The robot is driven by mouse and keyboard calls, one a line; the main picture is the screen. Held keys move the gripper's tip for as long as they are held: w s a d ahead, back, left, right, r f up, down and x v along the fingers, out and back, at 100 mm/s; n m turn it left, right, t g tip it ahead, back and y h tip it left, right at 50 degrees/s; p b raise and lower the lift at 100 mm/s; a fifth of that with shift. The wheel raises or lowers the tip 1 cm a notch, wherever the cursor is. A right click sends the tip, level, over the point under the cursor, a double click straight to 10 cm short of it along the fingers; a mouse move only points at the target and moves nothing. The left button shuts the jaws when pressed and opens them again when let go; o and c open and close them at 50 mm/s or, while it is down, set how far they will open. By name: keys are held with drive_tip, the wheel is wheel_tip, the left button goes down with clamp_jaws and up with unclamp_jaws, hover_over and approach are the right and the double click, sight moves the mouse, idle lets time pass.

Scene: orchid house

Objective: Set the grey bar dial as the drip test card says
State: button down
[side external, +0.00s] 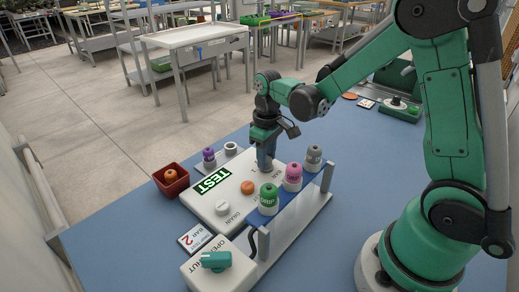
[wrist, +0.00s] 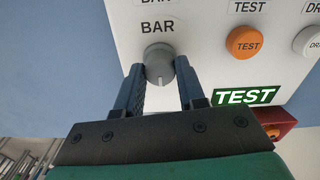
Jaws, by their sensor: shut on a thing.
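The grey bar dial (wrist: 158,62) sits on the white panel (wrist: 205,65) under the word BAR. Its white mark points down in the wrist view, toward my gripper. My gripper (wrist: 160,75) is shut on the dial, one finger on each side. In the side external view my gripper (side external: 265,166) reaches down to the panel's far side and hides the dial. The drip test card (side external: 200,239) lies by the panel's near left edge and reads BAR 2. The scale numbers around the dial cannot be read.
The panel carries an orange TEST button (side external: 247,187), a white DRAIN button (side external: 222,208) and a green TEST sign (side external: 212,180). Green (side external: 268,199), pink (side external: 293,177) and grey (side external: 314,158) bottles stand on a rail close by. A teal lever (side external: 216,260) and red bin (side external: 171,184) are left.

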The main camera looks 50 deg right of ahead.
idle(0.4)
drive_tip(key=c, duration=0.5)
unclamp_jaws()
drive_tip(key=shift+r, duration=0.1)
drive_tip(key=shift+r, duration=2.7)
drive_tip(key=shift+s+a+r+m+t, duration=0.25)
drive_tip(key=shift+s+a+r+t, duration=0.55)
drive_tip(key=shift+s+t, duration=0.4)
drive_tip(key=shift+s+a+r+m+t, duration=0.2)
drive_tip(key=shift+s+a+r+t, duration=0.45)
drive_tip(key=shift+s+a+t, duration=0.45)
drive_tip(key=shift+s+a+r+m+t, duration=0.25)
drive_tip(key=shift+s+a+r+t, duration=0.5)
drive_tip(key=shift+s+t, duration=0.45)
